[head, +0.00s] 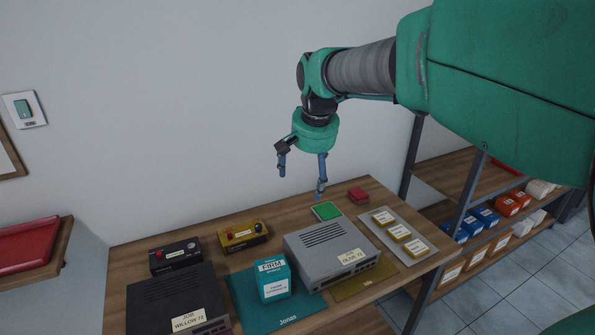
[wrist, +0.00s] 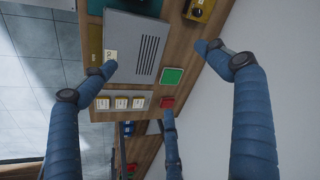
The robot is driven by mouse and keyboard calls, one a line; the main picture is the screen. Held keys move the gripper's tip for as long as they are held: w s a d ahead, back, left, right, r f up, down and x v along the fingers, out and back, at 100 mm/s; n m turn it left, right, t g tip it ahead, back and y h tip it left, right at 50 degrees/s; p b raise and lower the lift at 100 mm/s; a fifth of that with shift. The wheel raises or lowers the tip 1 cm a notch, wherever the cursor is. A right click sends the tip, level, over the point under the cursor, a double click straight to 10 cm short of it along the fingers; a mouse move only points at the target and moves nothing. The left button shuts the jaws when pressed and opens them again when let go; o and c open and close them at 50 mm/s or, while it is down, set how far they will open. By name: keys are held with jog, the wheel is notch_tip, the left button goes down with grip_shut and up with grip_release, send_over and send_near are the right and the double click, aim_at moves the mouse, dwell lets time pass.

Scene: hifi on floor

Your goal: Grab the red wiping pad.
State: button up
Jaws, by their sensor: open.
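The red wiping pad (head: 358,195) lies near the back right edge of the wooden table, right of a green pad (head: 327,211). In the wrist view the red pad (wrist: 167,102) shows just beyond the tip of the lower middle finger, below the green pad (wrist: 172,76). My gripper (head: 301,184) is open and empty, fingers pointing down, above the back of the table and left of the red pad in the head view. In the wrist view its blue fingers (wrist: 156,60) are spread wide. Nothing touches the red pad.
A grey hi-fi unit (head: 332,253) stands in front of the pads. A grey tray (head: 408,250) with three labelled yellow-and-white blocks lies to the right. Black and yellow boxes (head: 243,236) stand at left, a teal box (head: 273,279) in front. A shelf rack (head: 470,185) stands right; a wall is behind.

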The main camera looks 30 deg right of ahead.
jog(key=w+d+m+g+p, duration=0.1)
jog(key=w+d+m+p, duration=0.15)
jog(key=w+d, duration=0.6)
jog(key=m+g+p, duration=0.3)
jog(key=m+p, duration=0.6)
jog(key=p, duration=0.1)
send_over(359, 192)
notch_tip(359, 192, down, 22)
jog(key=shift+s+a+r+y, duration=0.15)
jog(key=shift+s+a+y, duration=0.15)
jog(key=shift+y, duration=0.1)
jog(key=shift+f, duration=4.25)
jog(key=shift+f, duration=0.1)
jog(key=shift+w+d+f, duration=0.1)
jog(key=shift+w+f, duration=0.05)
jog(key=shift+f, duration=1.1)
jog(key=shift+w+d+f, duration=0.1)
jog(key=shift+f, duration=1.15)
